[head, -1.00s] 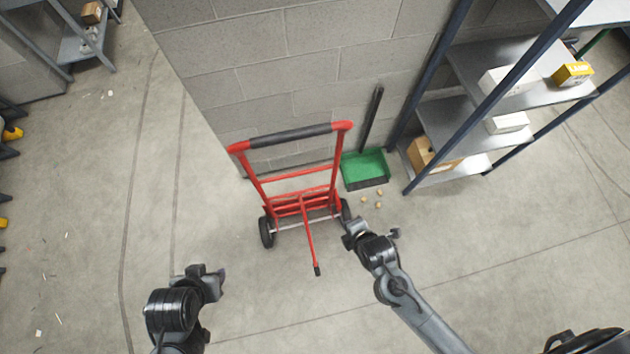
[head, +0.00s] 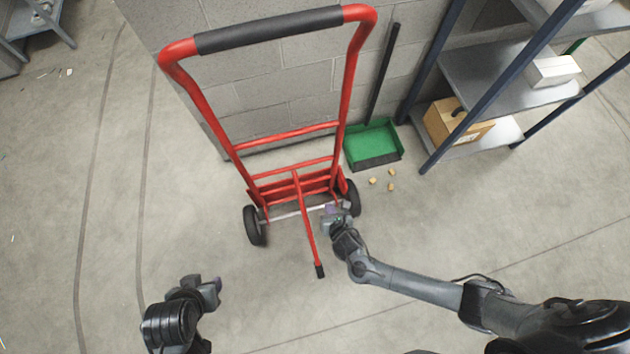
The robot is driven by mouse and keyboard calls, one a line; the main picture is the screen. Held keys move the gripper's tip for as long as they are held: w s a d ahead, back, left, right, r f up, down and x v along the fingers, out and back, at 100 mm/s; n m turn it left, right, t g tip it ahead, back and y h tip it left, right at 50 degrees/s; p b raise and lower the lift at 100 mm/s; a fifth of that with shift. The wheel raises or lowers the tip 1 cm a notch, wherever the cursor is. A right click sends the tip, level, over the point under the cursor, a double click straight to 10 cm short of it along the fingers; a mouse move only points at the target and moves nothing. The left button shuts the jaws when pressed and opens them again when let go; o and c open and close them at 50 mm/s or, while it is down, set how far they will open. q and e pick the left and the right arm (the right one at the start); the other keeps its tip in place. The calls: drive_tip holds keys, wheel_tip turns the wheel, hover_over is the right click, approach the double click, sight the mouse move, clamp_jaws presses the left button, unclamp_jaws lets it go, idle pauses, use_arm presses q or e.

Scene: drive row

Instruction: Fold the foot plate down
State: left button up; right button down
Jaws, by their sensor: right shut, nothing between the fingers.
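A red hand truck (head: 347,95) stands upright with its black grip toward the top. Its foot plate (head: 318,186) looks folded up against the lower frame, as a red panel between the two wheels. A thin red bar (head: 307,230) with a black tip slants from the frame toward me, in front of the plate. My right gripper (head: 332,210) is shut and empty, low beside the right wheel and just right of the bar. I cannot tell if it touches anything. My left gripper (head: 212,288) is at the lower left, apart from the truck; its jaws are unclear.
A block wall (head: 270,98) rises behind the truck. A green dustpan (head: 371,143) and several small tan bits (head: 391,187) lie to its right. A shelf rack holds a cardboard box (head: 443,122).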

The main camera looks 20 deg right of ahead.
drive_tip(key=w+d+f+n+t+b, duration=0.1)
drive_tip(key=w+f+b, duration=0.2)
drive_tip(key=f+b, duration=0.35)
drive_tip(key=w+d+f+b, duration=0.1)
drive_tip(key=w+f+b, duration=0.2)
drive_tip(key=f+b, duration=0.3)
drive_tip(key=t+b, duration=0.1)
drive_tip(key=b, duration=0.6)
approach(315, 173)
drive_tip(key=shift+n, duration=0.4)
drive_tip(key=b+x, duration=0.4)
drive_tip(key=b, duration=0.2)
drive_tip(key=shift+w+f, duration=0.2)
drive_tip(key=shift+f, duration=0.25)
drive_tip(key=shift+w+f+b, duration=0.3)
drive_tip(key=shift+w+b, duration=0.35)
drive_tip(key=shift+w, duration=0.1)
drive_tip(key=shift+d, duration=0.1)
